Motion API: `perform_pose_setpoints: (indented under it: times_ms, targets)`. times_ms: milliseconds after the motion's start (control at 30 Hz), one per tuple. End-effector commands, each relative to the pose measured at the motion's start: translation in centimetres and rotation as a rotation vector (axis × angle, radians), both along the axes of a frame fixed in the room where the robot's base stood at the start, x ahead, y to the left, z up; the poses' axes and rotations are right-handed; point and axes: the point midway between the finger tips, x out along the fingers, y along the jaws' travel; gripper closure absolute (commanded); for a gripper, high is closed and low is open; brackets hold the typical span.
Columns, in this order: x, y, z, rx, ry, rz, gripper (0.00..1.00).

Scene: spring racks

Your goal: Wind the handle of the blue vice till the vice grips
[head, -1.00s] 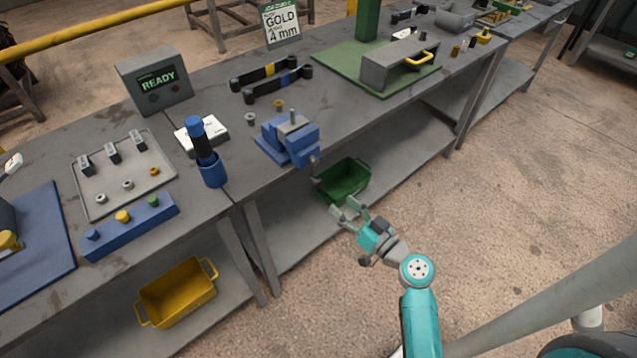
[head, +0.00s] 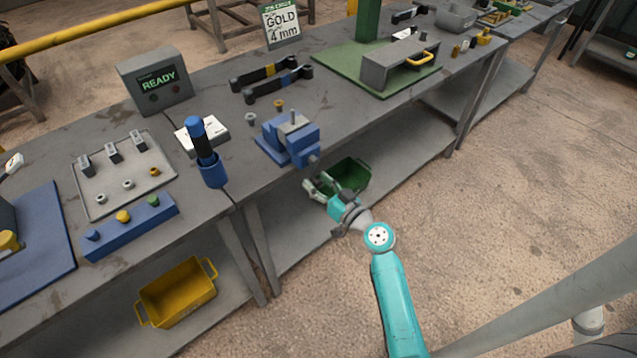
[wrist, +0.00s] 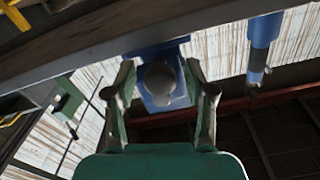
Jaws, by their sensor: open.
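The blue vice (head: 288,140) stands at the front edge of the grey bench, with a small grey upright piece (head: 293,118) at its jaws. Its handle end (head: 313,160) shows as a dark knob on the front, facing my gripper. My gripper (head: 314,180) is open and just below and in front of the vice in the head view. In the wrist view the open fingers (wrist: 160,90) stand on either side of the round grey knob (wrist: 162,80), with blue vice body (wrist: 165,104) behind it. I cannot tell whether the fingers touch it.
A green bin (head: 350,176) is on the lower shelf behind my gripper, and a yellow bin (head: 177,290) is further left. A blue screwdriver-like tool in a holder (head: 213,175) stands left of the vice.

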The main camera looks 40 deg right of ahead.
Motion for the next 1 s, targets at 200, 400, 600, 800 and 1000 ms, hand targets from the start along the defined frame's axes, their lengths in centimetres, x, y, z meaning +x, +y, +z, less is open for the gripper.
perform_pose_setpoints:
  times_ms: [200,400,600,800,1000]
  targets:
    - [0.0,0.0,-0.01,0.0,0.0,0.0,0.51]
    - [-0.01,0.0,0.0,0.0,0.0,0.0,1.0]
    - [-0.01,0.04,0.01,0.005,0.0,0.0,1.0]
    - [-0.03,0.32,0.09,0.052,0.002,0.001,1.0]
    - [-0.05,0.94,0.32,0.173,0.006,0.001,1.0]
